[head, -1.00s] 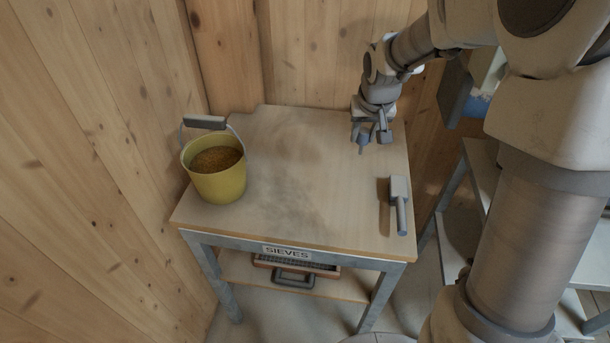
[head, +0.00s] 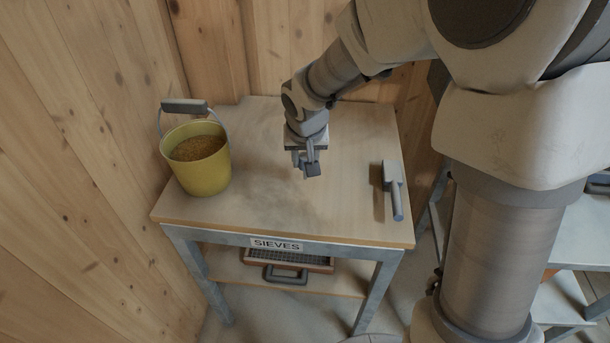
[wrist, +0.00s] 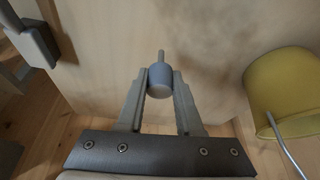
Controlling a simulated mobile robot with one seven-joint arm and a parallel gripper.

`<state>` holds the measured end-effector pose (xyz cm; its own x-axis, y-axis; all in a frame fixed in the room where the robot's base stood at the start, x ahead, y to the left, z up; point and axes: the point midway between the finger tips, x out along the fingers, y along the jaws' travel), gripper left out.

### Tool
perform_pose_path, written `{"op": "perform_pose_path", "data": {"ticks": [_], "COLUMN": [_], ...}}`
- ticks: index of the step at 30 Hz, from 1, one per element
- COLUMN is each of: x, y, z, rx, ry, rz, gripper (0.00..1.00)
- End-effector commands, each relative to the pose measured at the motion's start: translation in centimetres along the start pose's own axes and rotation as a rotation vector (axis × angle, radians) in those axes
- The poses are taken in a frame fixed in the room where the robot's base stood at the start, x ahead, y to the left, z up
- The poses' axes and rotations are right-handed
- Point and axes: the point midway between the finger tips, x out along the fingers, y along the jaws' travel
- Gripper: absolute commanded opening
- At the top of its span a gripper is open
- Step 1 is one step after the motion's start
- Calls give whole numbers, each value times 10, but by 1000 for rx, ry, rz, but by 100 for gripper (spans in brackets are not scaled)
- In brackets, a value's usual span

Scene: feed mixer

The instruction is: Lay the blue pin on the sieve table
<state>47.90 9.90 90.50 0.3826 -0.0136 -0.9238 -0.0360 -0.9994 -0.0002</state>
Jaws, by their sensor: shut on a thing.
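My gripper (head: 308,166) hangs over the middle of the sieve table (head: 345,215), a pale wooden top on grey metal legs with a "SIEVES" label at its front edge. In the wrist view my gripper (wrist: 160,82) is shut on the blue pin (wrist: 160,75), which has a round blue-grey head and a thin grey shaft pointing away from the fingers. The head sits between the two fingertips. In the head view the pin is mostly hidden by the fingers. I cannot tell the exact gap between the pin and the tabletop.
A yellow bucket (head: 203,176) of grain stands at the table's left. A sieve (head: 287,262) rests on the lower shelf. Wooden walls close off the left and back. The table's middle and front are clear.

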Motion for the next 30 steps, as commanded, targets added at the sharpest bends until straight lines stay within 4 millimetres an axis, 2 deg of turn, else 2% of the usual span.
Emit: {"op": "perform_pose_path", "data": {"ticks": [9,21,22,26,30], "x": [37,41,39,39,39], "y": [0,0,0,0,0], "z": [16,17,16,16,16], "rx": [0,0,0,0,0], "ry": [-2,0,0,0,0], "rz": [1,0,0,0,1], "gripper": [0,0,40,64,65]}}
